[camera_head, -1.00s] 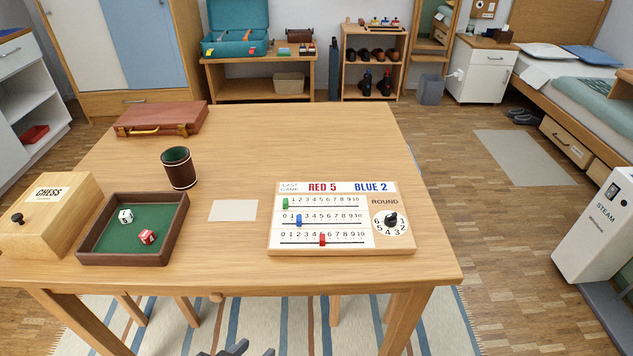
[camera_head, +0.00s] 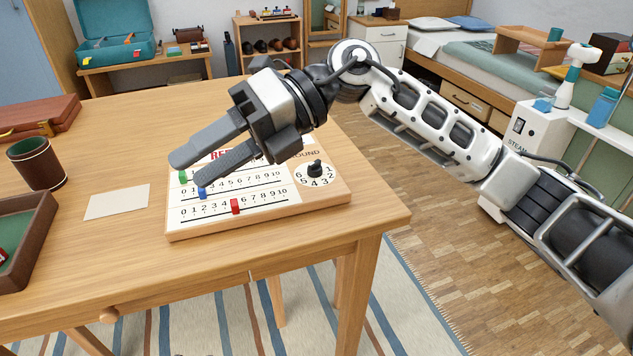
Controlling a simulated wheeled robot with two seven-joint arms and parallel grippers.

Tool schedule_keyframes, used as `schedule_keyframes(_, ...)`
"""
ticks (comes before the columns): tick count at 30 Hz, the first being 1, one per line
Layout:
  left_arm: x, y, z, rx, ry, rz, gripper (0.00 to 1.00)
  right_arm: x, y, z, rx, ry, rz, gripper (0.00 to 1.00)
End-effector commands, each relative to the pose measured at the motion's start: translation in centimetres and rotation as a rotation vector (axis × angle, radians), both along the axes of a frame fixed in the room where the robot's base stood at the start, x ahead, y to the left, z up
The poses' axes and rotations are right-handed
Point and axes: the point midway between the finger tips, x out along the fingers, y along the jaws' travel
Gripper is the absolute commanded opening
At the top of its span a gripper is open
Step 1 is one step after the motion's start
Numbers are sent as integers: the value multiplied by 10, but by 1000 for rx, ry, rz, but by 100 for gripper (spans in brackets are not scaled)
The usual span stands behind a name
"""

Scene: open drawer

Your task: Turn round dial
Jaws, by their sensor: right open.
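The round dial (camera_head: 315,168) is a black knob on a white disc with numbers, at the right of the wooden scoreboard (camera_head: 335,190). The scoreboard lies flat on the table and has a green, a blue and a red slider on its scales. My right gripper (camera_head: 193,168) is open and empty above the scoreboard's left part, its fingers pointing left, away from the dial. It hides much of the board's top rows and part of the heading. The dial shows clear of the gripper and nothing touches it. My left gripper is not in view.
A blank card (camera_head: 117,202) lies left of the scoreboard. A dark cup (camera_head: 36,163), a brown tray (camera_head: 37,240) and a red-brown case (camera_head: 38,118) stand on the table's left. The table's front right corner is clear.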

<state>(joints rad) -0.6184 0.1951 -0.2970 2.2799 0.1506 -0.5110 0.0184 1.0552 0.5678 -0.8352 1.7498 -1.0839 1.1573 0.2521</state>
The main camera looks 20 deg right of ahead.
Motion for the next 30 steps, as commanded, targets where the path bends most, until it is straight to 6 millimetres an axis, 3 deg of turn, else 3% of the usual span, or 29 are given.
schedule_keyframes(1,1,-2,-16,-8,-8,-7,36,15,-20,-13,-152,-107,-13,46)
schedule_keyframes(4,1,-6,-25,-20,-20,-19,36,41,-67,-16,-445,-257,-72,46)
schedule_keyframes(9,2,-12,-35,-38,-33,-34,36,69,-146,7,-805,-381,-235,46)
schedule_keyframes(13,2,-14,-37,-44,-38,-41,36,74,-183,26,-944,-406,-329,46)
schedule_keyframes(16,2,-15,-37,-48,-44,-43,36,75,-193,30,-987,-410,-359,46)
schedule_keyframes(20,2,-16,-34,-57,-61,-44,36,79,-193,18,-995,-408,-362,46)
schedule_keyframes(30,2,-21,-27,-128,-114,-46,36,102,-178,-50,-991,-409,-357,46)
